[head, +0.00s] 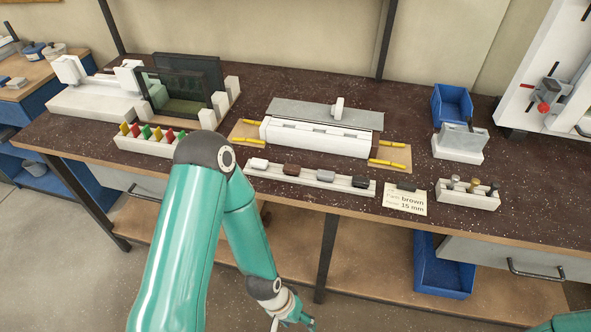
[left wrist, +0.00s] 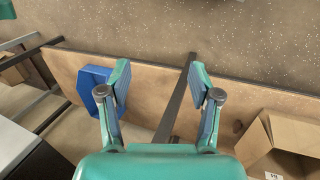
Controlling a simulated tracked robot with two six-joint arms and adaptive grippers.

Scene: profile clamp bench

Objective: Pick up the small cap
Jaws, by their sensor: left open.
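Several small caps sit in a row on a white rail (head: 308,179) near the bench's front edge: a white cap (head: 259,163), a brown cap (head: 291,169), a grey cap (head: 325,175) and a black cap (head: 359,182). A card (head: 405,200) to their right reads "brown" and "15 mm". My left gripper (left wrist: 161,80) is open and empty, pointing at the lower shelf. In the head view it is low at the bottom edge, below and in front of the bench, partly cut off. No cap shows in the left wrist view. My right gripper is out of sight.
A white clamp fixture (head: 315,138) with yellow strips stands behind the caps. A rack of coloured pieces (head: 150,147) is left, a holder with knobs (head: 467,194) right. Below, the shelf (left wrist: 160,85) bears a blue bin (left wrist: 87,82) and a cardboard box (left wrist: 285,138).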

